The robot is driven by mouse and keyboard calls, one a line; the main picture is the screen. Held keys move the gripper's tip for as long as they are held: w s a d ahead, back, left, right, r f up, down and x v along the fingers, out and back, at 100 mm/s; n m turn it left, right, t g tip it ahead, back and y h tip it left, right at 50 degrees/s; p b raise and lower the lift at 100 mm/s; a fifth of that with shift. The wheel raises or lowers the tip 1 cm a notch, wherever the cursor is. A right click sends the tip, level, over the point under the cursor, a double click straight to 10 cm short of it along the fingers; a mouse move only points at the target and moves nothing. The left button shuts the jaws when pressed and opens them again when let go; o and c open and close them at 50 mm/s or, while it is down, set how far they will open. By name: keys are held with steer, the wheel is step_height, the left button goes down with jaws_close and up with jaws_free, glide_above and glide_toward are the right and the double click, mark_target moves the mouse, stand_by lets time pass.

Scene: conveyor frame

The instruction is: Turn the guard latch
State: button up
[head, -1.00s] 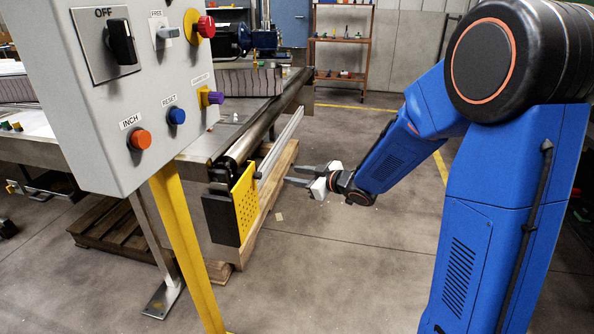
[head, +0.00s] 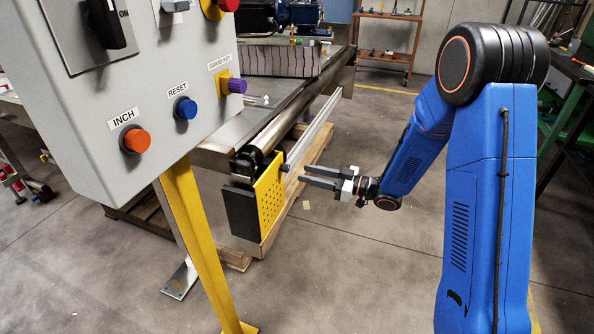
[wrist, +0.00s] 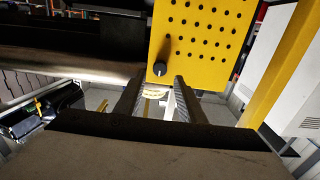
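The guard is a yellow perforated plate (head: 268,198) at the end of the conveyor. A small dark knob (head: 285,168), which looks like the guard latch, sticks out near its upper right edge. In the wrist view the knob (wrist: 159,69) shows at the lower left of the yellow plate (wrist: 205,45). My gripper (head: 304,175) is just right of the knob in the head view, its fingers pointing toward it. In the wrist view my gripper (wrist: 159,82) is open and empty, with the knob lined up between and beyond the fingertips. No contact is visible.
A grey control box (head: 130,90) with buttons and a purple guard key knob (head: 236,86) stands on a yellow post (head: 200,240) at left. A metal rail (head: 315,125) runs along the conveyor roller (head: 285,120). The floor (head: 340,270) below my gripper is clear.

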mark_target(288, 169)
steer(key=x, duration=0.6)
steer(key=shift+a, duration=0.4)
steer(key=shift+d, duration=0.1)
steer(key=c, duration=0.6)
steer(key=n, duration=0.7)
steer(key=shift+n, duration=0.4)
steer(key=n, duration=0.9)
steer(key=shift+n, duration=0.4)
steer(key=o, duration=0.8)
steer(key=shift+o, duration=0.2)
